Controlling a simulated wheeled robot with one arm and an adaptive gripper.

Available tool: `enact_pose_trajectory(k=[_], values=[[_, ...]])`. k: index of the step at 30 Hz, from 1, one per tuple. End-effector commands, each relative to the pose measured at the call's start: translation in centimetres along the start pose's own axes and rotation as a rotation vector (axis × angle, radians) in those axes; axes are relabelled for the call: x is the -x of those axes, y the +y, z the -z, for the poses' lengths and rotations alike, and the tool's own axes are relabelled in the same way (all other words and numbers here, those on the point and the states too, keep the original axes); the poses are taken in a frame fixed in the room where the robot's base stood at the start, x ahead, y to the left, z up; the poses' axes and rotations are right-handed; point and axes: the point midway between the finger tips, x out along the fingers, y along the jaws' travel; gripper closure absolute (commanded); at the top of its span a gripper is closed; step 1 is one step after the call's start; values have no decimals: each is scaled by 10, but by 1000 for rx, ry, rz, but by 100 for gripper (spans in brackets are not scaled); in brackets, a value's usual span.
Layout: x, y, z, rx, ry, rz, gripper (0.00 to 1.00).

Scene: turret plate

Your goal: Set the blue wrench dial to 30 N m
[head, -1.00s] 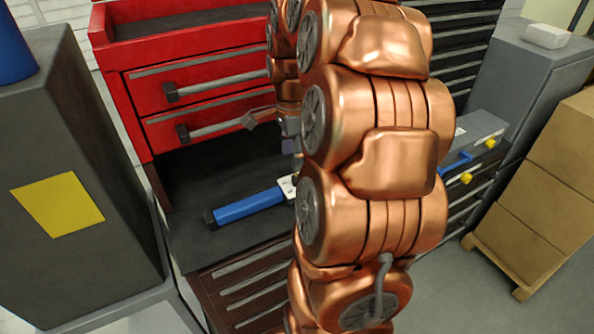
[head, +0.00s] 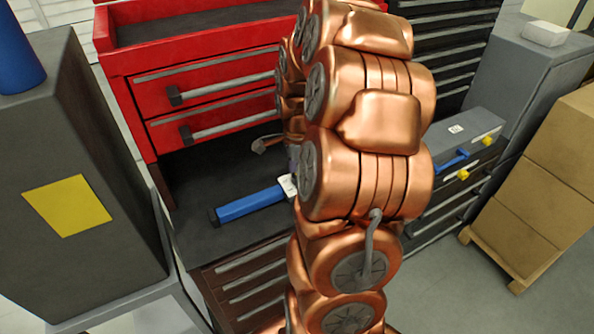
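The blue wrench (head: 250,204) lies on the dark bench top, its handle pointing to the lower left. A small white part (head: 287,186) shows at its right end, at the edge of my copper arm. The rest of the wrench is hidden behind the arm, and no dial reading or scale can be made out. My gripper (head: 293,156) is almost wholly hidden behind the arm; only a small greyish piece shows above the white part. I cannot see its fingertips or whether it touches the wrench.
A red drawer chest (head: 200,65) stands behind the bench top (head: 195,180). A grey cabinet (head: 75,150) with a yellow label is at left. The bench is clear left of the wrench.

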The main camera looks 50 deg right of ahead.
Motion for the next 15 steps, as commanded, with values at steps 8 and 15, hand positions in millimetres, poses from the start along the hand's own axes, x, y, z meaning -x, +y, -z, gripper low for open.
enact_pose_trajectory(k=[8, 15], values=[[-1, 0, 0, 0, 0, 1, 47], [0, 0, 0, 0, 1, 1, 72]])
